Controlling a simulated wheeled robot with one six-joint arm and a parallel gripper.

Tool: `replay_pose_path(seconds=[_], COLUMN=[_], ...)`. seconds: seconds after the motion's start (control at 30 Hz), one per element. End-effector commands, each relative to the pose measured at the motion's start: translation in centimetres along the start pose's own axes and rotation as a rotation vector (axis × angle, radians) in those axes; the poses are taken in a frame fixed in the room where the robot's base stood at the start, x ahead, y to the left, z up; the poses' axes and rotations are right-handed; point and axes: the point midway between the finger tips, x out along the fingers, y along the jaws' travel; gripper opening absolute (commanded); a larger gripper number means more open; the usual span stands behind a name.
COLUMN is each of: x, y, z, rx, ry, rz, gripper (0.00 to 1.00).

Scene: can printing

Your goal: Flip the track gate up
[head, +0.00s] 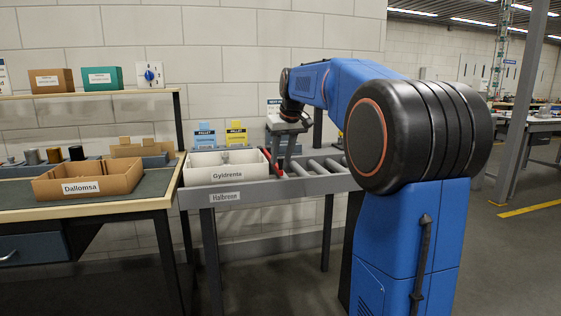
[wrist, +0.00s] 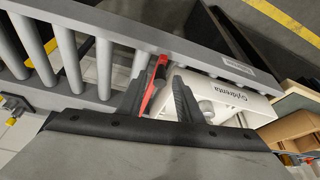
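The track gate is a red bar (head: 267,158) on the roller track, beside the right end of the white Gyldrenta box (head: 222,174). In the wrist view the red bar (wrist: 150,90) shows between my two dark fingers, with a dark part at its upper end. My gripper (head: 281,160) is above the track at the gate, pointing down. In the wrist view its fingers (wrist: 158,98) are apart, one on each side of the bar. I cannot tell whether either finger touches it. The gripper partly hides the gate in the head view.
Grey rollers (head: 318,166) run bare to the right of the gate. The Halbronn-type label sits on the track's front rail (head: 260,191). A worktable at left holds a cardboard Dallomsa box (head: 88,186). Blue and yellow pallet cards (head: 236,134) stand behind the white box.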

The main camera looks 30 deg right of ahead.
Motion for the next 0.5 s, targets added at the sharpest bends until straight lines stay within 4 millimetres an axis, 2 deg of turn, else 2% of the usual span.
replay_pose_path(seconds=[0.2,0.5], x=[1.8,2.1], y=[0.0,0.0], z=[0.0,0.0], rx=[0.000,0.000], ry=[0.000,0.000], rz=[0.000,0.000], gripper=[0.33,0.33])
